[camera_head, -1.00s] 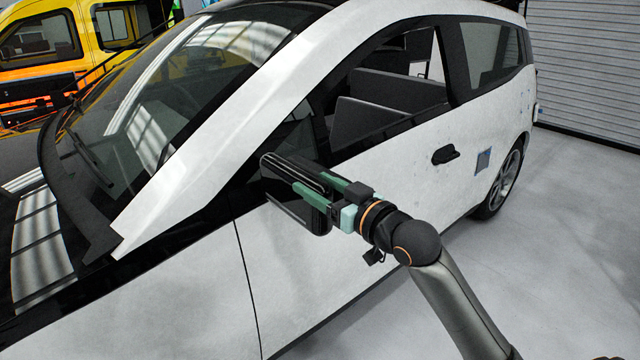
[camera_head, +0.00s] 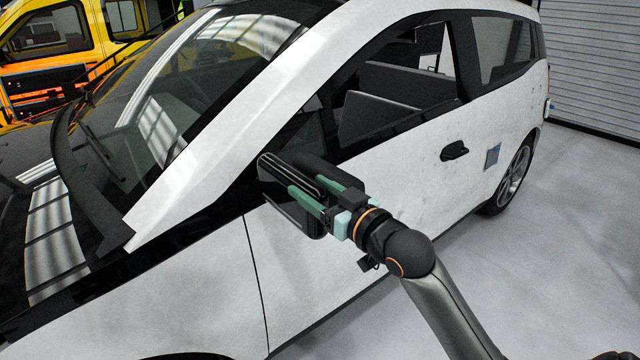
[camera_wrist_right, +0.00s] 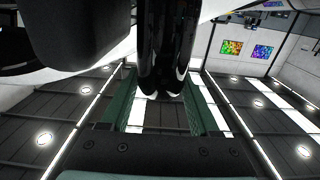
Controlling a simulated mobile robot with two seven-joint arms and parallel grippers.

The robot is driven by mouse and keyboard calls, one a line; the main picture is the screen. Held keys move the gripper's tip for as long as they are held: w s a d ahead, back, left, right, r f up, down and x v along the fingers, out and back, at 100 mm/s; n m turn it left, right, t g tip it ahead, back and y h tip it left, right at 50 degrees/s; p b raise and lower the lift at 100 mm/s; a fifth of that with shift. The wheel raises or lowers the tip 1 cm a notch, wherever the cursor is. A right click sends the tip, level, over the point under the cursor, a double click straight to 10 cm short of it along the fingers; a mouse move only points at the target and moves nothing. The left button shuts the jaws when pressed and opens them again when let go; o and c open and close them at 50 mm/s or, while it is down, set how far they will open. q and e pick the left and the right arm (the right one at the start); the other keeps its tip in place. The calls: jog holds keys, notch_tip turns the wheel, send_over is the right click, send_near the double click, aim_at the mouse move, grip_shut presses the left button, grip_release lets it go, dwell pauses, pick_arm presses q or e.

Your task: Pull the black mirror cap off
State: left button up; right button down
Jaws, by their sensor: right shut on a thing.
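The black mirror cap (camera_head: 275,172) is at the front corner of the white car's door, by the windshield pillar. My right gripper (camera_head: 312,192) is shut on the cap, with its green fingers on either side. In the right wrist view the glossy dark cap (camera_wrist_right: 168,45) stands between the fingers. A dark rounded body (camera_wrist_right: 80,30), which looks like the mirror housing, is to its left with a light gap between them. In the head view this rounded body (camera_head: 322,168) shows behind the cap and fingers. My left gripper is not in view.
The white car door (camera_head: 400,190) with its open window lies close behind the gripper. The hood and windshield are at left. A yellow vehicle (camera_head: 50,60) stands at the back left. Grey floor (camera_head: 560,250) at right is free.

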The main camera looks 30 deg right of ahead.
aim_at(293, 203)
jog(key=shift+s+a+p, duration=0.15)
jog(key=shift+a+p, duration=0.75)
jog(key=shift+a, duration=1.4)
jog(key=shift+s+f, duration=0.1)
jog(key=shift+f, duration=0.25)
jog(key=s+a+f+h, duration=0.1)
jog(key=s+a+f, duration=0.5)
jog(key=s+f, duration=0.3)
jog(key=shift+s+a+f+m, duration=0.2)
jog(key=shift+a+f+m, duration=0.1)
jog(key=shift+a+m, duration=0.1)
jog(key=shift+w+d, duration=0.1)
